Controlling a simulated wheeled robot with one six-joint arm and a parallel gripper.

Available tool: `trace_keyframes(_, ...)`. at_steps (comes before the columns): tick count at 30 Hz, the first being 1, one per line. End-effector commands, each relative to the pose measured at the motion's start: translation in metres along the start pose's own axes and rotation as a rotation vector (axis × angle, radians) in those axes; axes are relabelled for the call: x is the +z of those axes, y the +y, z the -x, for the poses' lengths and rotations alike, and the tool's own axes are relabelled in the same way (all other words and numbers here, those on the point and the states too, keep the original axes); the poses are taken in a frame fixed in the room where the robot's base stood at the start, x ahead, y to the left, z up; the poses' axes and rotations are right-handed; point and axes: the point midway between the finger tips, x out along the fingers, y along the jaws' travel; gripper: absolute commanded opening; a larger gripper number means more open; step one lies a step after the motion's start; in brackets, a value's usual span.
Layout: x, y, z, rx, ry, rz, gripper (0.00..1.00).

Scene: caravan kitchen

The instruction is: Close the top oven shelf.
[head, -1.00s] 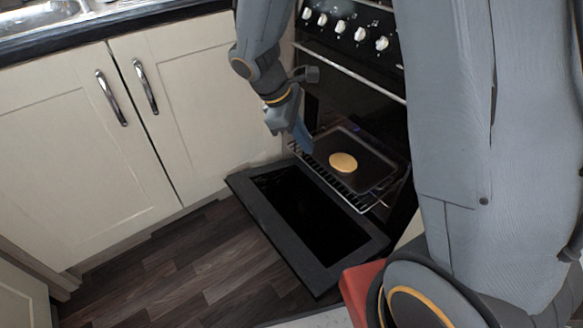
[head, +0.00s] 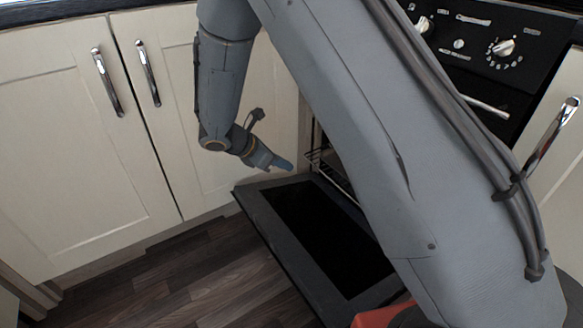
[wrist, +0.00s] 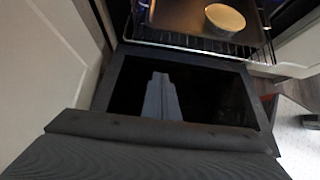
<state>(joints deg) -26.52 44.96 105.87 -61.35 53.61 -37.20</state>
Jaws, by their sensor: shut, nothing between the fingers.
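The wire oven shelf (wrist: 205,45) shows at the top of the wrist view, its front edge over the hinge side of the lowered oven door (wrist: 120,85). It carries a dark baking tray (wrist: 180,15) with a round pale yellow item (wrist: 225,18). In the head view only the left end of the shelf (head: 318,156) shows; my arm hides the rest. The door (head: 300,265) lies open below it. My gripper (head: 287,165) is shut and empty, above the door's left end and left of the shelf. Its fingers (wrist: 162,78) point toward the shelf in the wrist view, apart from it.
Cream cupboard doors (head: 75,130) with chrome handles stand close to the left of my gripper. The oven's control panel (head: 475,45) is at the upper right. Dark wood floor (head: 210,275) is clear in front of the open door.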

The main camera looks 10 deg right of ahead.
Motion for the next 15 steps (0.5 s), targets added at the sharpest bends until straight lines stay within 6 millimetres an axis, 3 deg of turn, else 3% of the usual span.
trace_keyframes(13, -0.002, -0.001, -0.089, -0.004, 0.002, -0.002, 0.00)
trace_keyframes(15, 0.009, -0.001, -0.095, -0.003, 0.001, -0.005, 0.00)
